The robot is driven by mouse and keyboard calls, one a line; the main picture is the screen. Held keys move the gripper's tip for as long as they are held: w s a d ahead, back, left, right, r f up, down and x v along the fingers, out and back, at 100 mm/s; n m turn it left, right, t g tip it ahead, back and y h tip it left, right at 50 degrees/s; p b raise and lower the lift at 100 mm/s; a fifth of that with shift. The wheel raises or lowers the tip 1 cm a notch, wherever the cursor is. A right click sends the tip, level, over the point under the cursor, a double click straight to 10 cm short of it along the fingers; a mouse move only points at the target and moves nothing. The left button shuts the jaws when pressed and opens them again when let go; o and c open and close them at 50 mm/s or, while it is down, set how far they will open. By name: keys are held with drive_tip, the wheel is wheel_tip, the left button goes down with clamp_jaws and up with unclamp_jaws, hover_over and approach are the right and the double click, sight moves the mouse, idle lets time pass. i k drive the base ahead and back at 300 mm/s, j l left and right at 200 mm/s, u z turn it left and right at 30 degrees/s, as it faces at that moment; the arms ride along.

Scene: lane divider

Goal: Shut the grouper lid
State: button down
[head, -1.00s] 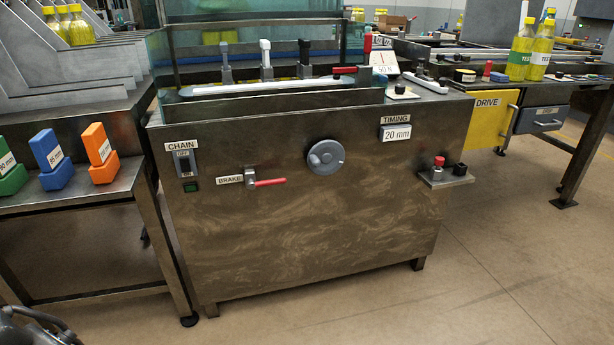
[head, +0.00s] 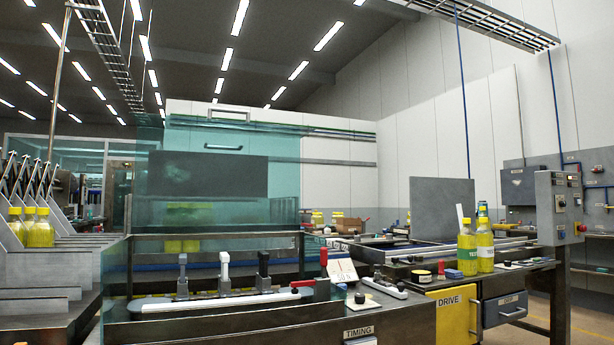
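The grouper lid (head: 220,190) looks like a clear teal panel standing upright, raised above the back of the steel machine with its opening uncovered. A dark bar handle (head: 223,147) sits near its upper part. Another pale handle (head: 230,113) shows higher up, near the top edge; I cannot tell if it is on the lid. The machine's open top (head: 215,303) holds a row of upright clamps with grey, white and black tops. My gripper is not in view.
A red-handled lever (head: 323,265) and a small gauge card (head: 342,270) stand right of the opening. Yellow bottles (head: 477,245) stand on the right bench, above the yellow DRIVE door (head: 455,312). Slanted metal plates with yellow bottles (head: 35,230) are at left.

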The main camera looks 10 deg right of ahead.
sight(174, 152)
drive_tip(key=i+l+z, duration=0.1)
drive_tip(key=i+l, duration=0.3)
drive_tip(key=i+l+z, duration=0.1)
drive_tip(key=i+l, duration=0.2)
drive_tip(key=i, duration=0.25)
